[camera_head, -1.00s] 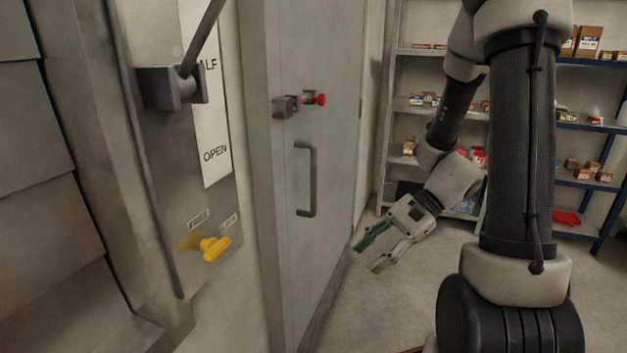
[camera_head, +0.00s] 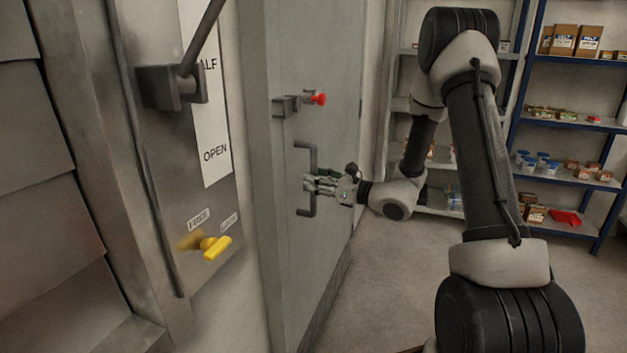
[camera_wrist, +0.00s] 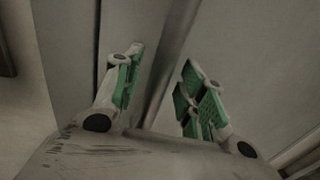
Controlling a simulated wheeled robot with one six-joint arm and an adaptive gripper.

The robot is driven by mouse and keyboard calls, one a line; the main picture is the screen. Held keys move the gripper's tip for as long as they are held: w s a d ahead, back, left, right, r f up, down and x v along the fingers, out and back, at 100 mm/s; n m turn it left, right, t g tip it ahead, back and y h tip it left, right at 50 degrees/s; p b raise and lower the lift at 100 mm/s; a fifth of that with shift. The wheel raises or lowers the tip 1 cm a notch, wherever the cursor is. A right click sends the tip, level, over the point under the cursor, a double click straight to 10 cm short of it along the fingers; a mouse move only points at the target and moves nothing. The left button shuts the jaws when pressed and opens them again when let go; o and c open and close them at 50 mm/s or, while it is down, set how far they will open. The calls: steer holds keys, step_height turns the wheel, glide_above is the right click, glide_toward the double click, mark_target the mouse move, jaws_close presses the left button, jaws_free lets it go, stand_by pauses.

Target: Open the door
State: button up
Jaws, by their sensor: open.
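The grey door (camera_head: 335,80) stands in the middle of the head view and looks shut. Its bar handle (camera_head: 304,152) is upright on the door face. A latch bolt with a red knob (camera_head: 318,99) sits above the handle, beside a grey bracket (camera_head: 286,107) near the door's left edge. My gripper (camera_head: 308,183) is at the handle's lower half, with its fingers level. In the wrist view the bar (camera_wrist: 172,62) runs between the two open green-padded fingers (camera_wrist: 158,98). I cannot tell whether either pad touches it.
At left is a panel with a lever (camera_head: 178,85), a HALF/OPEN label and a yellow handle (camera_head: 212,246) marked FREE. Shelves (camera_head: 570,120) with boxes and tubs stand behind my arm at right. The floor (camera_head: 400,290) right of the door is clear.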

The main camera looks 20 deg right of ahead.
steer(key=shift+w+a, duration=0.4)
jaws_close()
